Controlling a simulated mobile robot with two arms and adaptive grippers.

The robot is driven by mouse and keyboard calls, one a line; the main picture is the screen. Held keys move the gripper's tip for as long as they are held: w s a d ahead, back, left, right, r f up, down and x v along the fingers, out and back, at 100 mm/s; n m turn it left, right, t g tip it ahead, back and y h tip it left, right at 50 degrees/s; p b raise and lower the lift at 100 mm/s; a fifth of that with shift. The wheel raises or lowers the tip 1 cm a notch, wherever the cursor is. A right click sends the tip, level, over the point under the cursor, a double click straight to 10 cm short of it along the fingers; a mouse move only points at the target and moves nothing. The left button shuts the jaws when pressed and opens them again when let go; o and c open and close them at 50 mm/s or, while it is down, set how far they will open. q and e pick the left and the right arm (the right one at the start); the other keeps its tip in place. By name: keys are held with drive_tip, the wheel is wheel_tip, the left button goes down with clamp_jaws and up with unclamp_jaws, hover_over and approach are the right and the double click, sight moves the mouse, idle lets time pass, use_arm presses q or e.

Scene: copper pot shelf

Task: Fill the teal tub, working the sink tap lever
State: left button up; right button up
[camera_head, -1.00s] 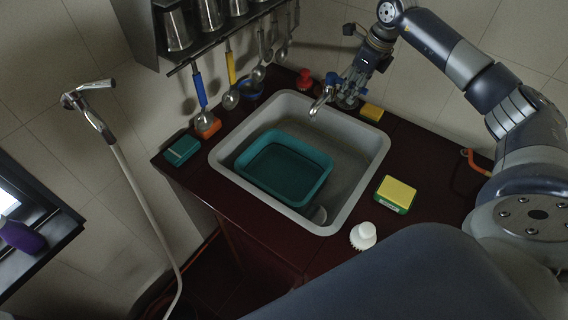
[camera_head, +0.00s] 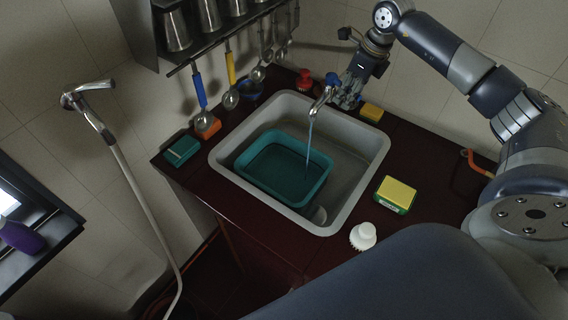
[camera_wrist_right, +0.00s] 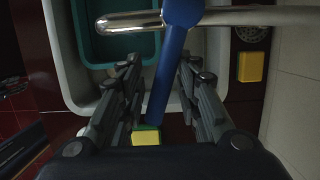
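The teal tub (camera_head: 257,190) sits in the grey sink basin (camera_head: 222,158); its rim also shows in the right wrist view (camera_wrist_right: 88,50). The chrome tap (camera_head: 321,100) reaches over the basin, and a thin stream of water (camera_head: 308,145) falls from it into the tub's right side. The blue tap lever (camera_head: 331,79) is beside my right gripper (camera_head: 347,92). In the right wrist view the blue lever (camera_wrist_right: 172,75) lies between the parted fingers of my right gripper (camera_wrist_right: 162,68), nearer the right finger; whether it touches is unclear. My left gripper is out of view.
A yellow-green sponge (camera_head: 397,191) and a white brush (camera_head: 363,236) lie right of the sink. A yellow block (camera_head: 372,112) and a red item (camera_head: 305,79) stand behind it. Utensils hang on a rail (camera_head: 222,50) at the back left. A teal sponge (camera_head: 182,150) lies left.

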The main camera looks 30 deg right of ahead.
drive_tip(key=shift+s+a, duration=0.1)
drive_tip(key=shift+a, duration=0.25)
drive_tip(key=shift+s+a+f, duration=0.15)
drive_tip(key=shift+s+a, duration=0.15)
drive_tip(key=shift+a, duration=0.35)
idle(7.0)
